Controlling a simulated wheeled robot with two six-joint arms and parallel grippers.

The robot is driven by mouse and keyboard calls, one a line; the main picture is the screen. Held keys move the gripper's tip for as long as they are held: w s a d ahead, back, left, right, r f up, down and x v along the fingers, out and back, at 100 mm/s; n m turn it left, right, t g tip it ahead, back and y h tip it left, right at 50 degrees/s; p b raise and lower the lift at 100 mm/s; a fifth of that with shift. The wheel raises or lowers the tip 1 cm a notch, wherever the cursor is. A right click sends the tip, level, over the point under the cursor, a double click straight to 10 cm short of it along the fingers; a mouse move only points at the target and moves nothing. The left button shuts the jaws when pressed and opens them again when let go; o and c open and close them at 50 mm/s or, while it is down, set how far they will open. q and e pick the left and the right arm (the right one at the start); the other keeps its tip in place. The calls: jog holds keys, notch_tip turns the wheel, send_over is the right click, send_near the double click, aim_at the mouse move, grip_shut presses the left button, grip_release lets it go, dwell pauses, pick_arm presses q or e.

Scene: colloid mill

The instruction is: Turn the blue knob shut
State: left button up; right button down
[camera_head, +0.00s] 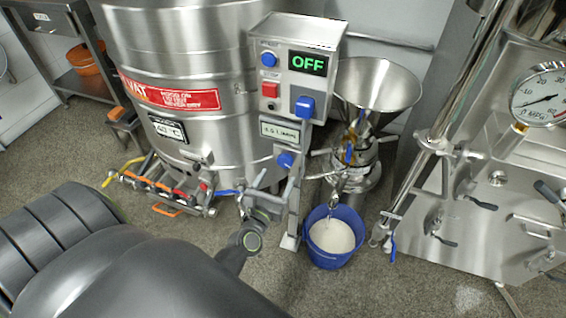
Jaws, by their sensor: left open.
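A blue knob (286,160) sits on the steel post below a small flow display (281,132). My left gripper (266,192) is open and empty, just below and left of the lower blue knob. It appears apart from the knob, though the depth gap is hard to judge. My left arm covers the lower left of the view. My right gripper is not in view.
The control box display (308,63) reads OFF. A steel funnel (376,88) stands over the mill, with a blue bucket (314,250) of white liquid below its outlet. A large steel tank (190,60) with a valve manifold is behind left. A gauge panel (490,180) stands right.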

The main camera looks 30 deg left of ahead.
aim_at(284, 164)
pick_arm(q)
jog(key=shift+p+x, duration=0.45)
jog(key=shift+x, duration=2.6)
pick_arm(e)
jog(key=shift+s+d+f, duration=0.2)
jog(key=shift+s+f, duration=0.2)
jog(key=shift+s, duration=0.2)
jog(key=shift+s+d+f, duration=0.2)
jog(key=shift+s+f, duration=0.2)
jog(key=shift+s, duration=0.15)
pick_arm(q)
jog(key=shift+c, duration=0.3)
jog(key=c, duration=0.9)
